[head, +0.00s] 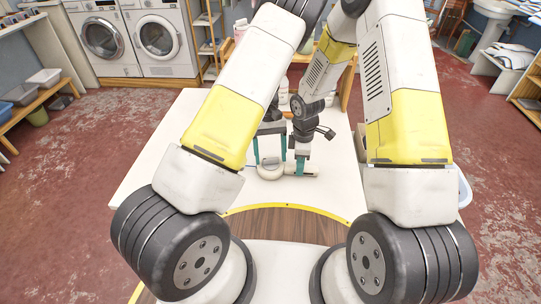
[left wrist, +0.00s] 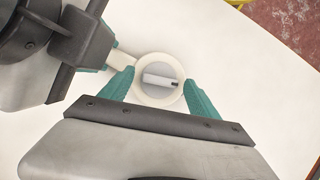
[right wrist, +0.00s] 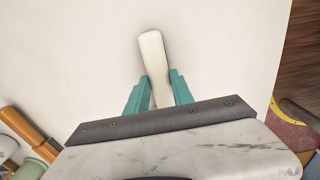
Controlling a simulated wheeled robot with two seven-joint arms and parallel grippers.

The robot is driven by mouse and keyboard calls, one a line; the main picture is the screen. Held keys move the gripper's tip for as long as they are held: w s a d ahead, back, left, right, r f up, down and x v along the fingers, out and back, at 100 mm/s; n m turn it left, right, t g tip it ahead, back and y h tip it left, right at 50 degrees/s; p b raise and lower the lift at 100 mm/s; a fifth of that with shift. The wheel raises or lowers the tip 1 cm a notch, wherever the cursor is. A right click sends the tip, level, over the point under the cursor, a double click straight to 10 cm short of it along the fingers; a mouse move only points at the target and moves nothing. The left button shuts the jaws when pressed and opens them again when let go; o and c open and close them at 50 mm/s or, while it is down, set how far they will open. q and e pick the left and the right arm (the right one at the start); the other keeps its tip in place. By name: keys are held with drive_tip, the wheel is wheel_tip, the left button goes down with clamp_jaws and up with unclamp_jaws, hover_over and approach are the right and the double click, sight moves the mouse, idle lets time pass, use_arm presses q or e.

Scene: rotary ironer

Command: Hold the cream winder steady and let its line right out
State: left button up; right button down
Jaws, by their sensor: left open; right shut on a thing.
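The cream winder (head: 270,172) lies on the white table, a round body with a flat handle pointing right in the head view. In the left wrist view the winder (left wrist: 143,101) shows a cream rim around a grey centre with a pale bar, dark at one end. My left gripper (head: 270,158) is open, its teal fingers on either side of the round body; I cannot tell whether they touch it. My right gripper (head: 302,168) is shut on the handle (right wrist: 152,55), which sticks out past the teal fingers. No let-out line is visible.
The white table (head: 140,165) is bare around the winder. A yellow-edged wooden surface (head: 285,222) lies nearer me. A green pot and a wooden thing (right wrist: 25,128) show at the lower left of the right wrist view. My two grippers are close together.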

use_arm(q)
drive_tip(key=c, duration=1.4)
drive_tip(key=n+h, duration=0.1)
drive_tip(key=n, duration=0.3)
drive_tip(key=shift+a+t, duration=0.15)
drive_tip(key=shift+t, duration=0.15)
drive_tip(key=n+t+h, duration=0.1)
drive_tip(key=n, duration=0.2)
drive_tip(key=shift+s+n, duration=0.15)
drive_tip(key=shift+n, duration=0.15)
drive_tip(key=n+t+h, duration=0.1)
drive_tip(key=n, duration=0.2)
drive_tip(key=shift+n, duration=0.3)
drive_tip(key=shift+s+n+t, duration=0.15)
drive_tip(key=shift+n+t, duration=0.75)
drive_tip(key=shift+n, duration=0.9)
